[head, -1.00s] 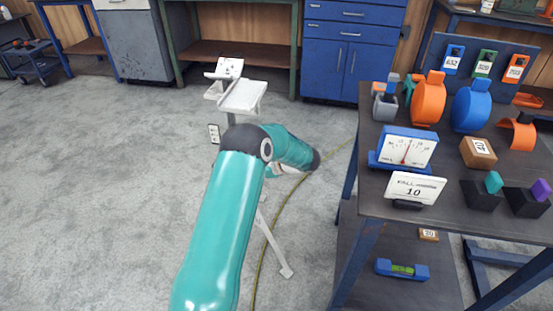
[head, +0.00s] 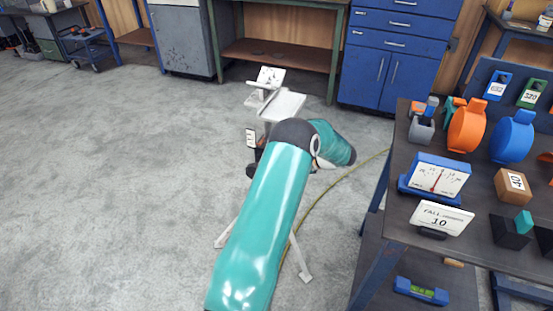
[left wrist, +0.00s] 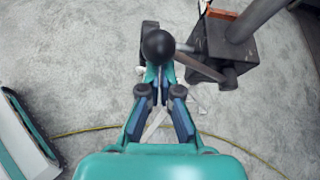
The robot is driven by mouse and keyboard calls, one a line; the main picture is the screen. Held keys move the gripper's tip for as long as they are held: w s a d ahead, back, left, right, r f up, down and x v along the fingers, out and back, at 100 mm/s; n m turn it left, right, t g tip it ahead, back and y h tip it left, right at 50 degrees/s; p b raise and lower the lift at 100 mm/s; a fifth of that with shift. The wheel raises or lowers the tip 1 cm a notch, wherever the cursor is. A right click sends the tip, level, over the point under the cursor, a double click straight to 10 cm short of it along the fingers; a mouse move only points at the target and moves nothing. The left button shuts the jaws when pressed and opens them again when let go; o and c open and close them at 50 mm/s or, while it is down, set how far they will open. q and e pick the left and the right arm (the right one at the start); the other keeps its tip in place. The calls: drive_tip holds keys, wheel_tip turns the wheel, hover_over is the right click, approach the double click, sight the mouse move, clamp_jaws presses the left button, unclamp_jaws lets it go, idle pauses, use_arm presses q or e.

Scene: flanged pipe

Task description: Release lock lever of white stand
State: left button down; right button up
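The white stand (head: 287,104) stands on the floor in the middle of the head view, partly hidden behind my teal left arm. In the left wrist view, its dark collar block (left wrist: 212,40) surrounds a grey post (left wrist: 256,18). The lock lever (left wrist: 198,66) is a grey rod running from the collar's lower side to a black ball knob (left wrist: 158,45). My left gripper (left wrist: 154,62) points at the knob. The knob covers its fingertips, so whether they grip or touch it is unclear. The head view does not show this gripper. My right gripper is not in view.
A dark workbench (head: 395,225) with gauges, clamps and blocks stands close on the right. Blue cabinets (head: 395,60) and a green-framed bench (head: 290,55) stand at the back. A yellow cable (head: 345,178) lies on the floor. The floor to the left is clear.

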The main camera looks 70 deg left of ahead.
use_arm(q)
drive_tip(key=shift+r, duration=0.15)
drive_tip(key=v, duration=1.2)
drive_tip(key=shift+f, duration=0.25)
